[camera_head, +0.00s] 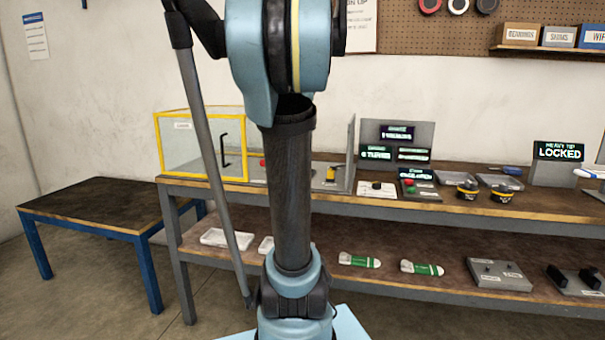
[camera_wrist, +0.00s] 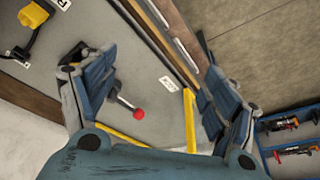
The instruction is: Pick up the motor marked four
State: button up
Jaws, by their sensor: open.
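I cannot pick out a motor marked four; no such mark is readable in either view. Two small round black and yellow items, one on the left (camera_head: 467,188) and one on the right (camera_head: 500,193), stand on the bench top in the head view, and I cannot tell whether they are motors. In the wrist view my gripper (camera_wrist: 155,75) is open with its blue fingers spread wide and nothing between them in contact. A red-knobbed lever (camera_wrist: 138,113) shows below, between the fingers. The gripper is not visible in the head view.
The bench (camera_head: 450,202) carries a yellow-framed clear box (camera_head: 200,145), small display panels and a "LOCKED" sign (camera_head: 558,151). Green and white items lie on the lower shelf. A mostly bare low table (camera_head: 90,205) stands left. A blue tray of tools (camera_wrist: 290,135) shows at wrist-view right.

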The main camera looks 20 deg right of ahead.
jog(key=w+d+r, duration=0.3)
jog(key=w+d, duration=0.2)
jog(key=d, duration=0.2)
jog(key=w+d+r, duration=0.4)
jog(key=w+d, duration=0.1)
jog(key=d, duration=0.1)
jog(key=shift+n+t, duration=0.3)
jog(key=shift+t, duration=0.1)
jog(key=x, duration=1.7)
jog(key=shift+f, duration=0.25)
jog(key=c, duration=1.5)
